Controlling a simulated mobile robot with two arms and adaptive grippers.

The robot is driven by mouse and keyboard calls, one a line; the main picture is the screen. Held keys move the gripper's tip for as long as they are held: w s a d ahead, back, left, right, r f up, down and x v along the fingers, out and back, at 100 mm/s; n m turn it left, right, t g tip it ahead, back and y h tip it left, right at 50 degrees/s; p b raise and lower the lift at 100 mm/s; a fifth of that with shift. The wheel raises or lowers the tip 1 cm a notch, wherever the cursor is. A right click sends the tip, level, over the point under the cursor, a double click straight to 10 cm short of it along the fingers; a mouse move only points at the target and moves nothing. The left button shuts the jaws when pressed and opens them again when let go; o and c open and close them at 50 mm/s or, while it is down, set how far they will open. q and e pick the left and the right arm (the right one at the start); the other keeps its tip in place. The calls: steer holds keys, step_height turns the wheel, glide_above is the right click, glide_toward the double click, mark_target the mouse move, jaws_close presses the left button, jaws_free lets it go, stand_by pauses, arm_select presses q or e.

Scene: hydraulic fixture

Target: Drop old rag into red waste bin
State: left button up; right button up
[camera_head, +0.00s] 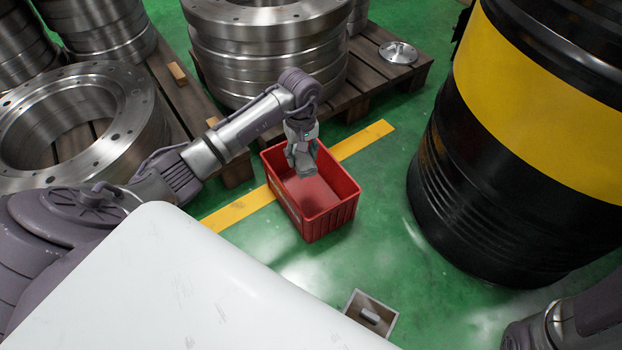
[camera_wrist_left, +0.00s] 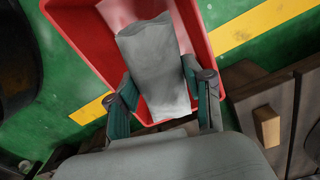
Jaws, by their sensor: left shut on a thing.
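The red waste bin (camera_head: 328,218) is an open crate on the green floor, near the middle of the head view. Its red wall also shows in the left wrist view (camera_wrist_left: 80,35). My left gripper (camera_head: 301,160) is over the bin's opening. The old rag is a grey cloth (camera_wrist_left: 158,68), held between the two fingers of my left gripper (camera_wrist_left: 160,92) in the left wrist view. The rag hangs over the bin's interior. I cannot tell whether it touches the bottom. My right gripper is not in view; only part of my right arm shows at the lower right.
A large black and yellow drum (camera_head: 530,130) stands to the right of the bin. Wooden pallets (camera_head: 355,85) with stacked metal flanges (camera_head: 265,50) are behind and left. Green floor is clear between bin and drum.

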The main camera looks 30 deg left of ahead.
arm_select(q)
steer(key=shift+f, duration=0.15)
steer(key=o, duration=1.3)
step_height(320, 180, up, 12)
